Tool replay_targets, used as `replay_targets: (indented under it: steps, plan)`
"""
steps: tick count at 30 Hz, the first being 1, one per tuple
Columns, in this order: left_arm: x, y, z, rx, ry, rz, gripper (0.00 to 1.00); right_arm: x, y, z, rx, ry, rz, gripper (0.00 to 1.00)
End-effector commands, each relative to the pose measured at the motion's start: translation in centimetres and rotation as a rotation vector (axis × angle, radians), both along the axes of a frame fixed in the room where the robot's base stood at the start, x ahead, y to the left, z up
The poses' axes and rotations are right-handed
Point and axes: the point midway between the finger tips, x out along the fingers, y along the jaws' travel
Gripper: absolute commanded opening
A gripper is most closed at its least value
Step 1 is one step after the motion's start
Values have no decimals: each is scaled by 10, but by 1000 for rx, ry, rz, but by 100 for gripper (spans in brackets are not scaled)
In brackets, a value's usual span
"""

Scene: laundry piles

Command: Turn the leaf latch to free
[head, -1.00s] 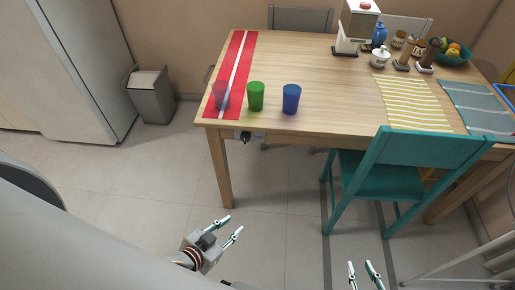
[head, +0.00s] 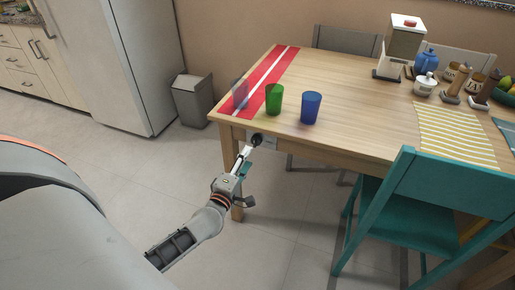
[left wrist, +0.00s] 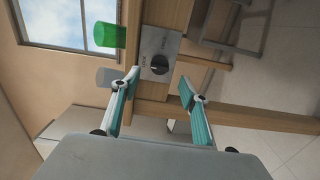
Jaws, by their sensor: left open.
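The leaf latch (head: 257,140) is a dark round knob on a small grey plate on the front edge of the wooden table (head: 350,88). In the left wrist view the black knob (left wrist: 159,65) sits on its plate, with lettering beside it; one word looks like LOCK. My left gripper (head: 246,160) is just in front of the latch. In the left wrist view my left gripper (left wrist: 159,82) is open, its teal-padded fingers apart on either side below the knob, which looks untouched. My right gripper is not in view.
A clear cup (head: 239,93), a green cup (head: 274,98) and a blue cup (head: 310,107) stand near the table edge above the latch. A teal chair (head: 435,190) is to the right. A grey bin (head: 192,99) stands left of the table.

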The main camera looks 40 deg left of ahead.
Motion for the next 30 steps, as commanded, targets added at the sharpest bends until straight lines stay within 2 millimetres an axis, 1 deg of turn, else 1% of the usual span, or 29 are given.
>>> replay_targets:
  steps: [3, 5, 13, 18, 22, 29, 30]
  plan:
    - [9, 8, -2, -31, -5, 18, 44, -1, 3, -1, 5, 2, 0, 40]
    - [16, 10, -1, -31, -8, 19, 44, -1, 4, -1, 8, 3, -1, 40]
    - [55, 19, -2, -30, -5, 17, 44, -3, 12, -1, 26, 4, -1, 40]
    - [71, 22, -2, -27, -3, 15, 44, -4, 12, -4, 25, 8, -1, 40]
    - [77, 24, -1, -28, -5, 15, 44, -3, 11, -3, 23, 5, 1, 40]
    - [78, 24, 0, -26, -5, 15, 44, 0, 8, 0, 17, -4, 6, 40]
    - [78, 24, 0, -26, -5, 15, 42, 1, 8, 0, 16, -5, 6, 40]
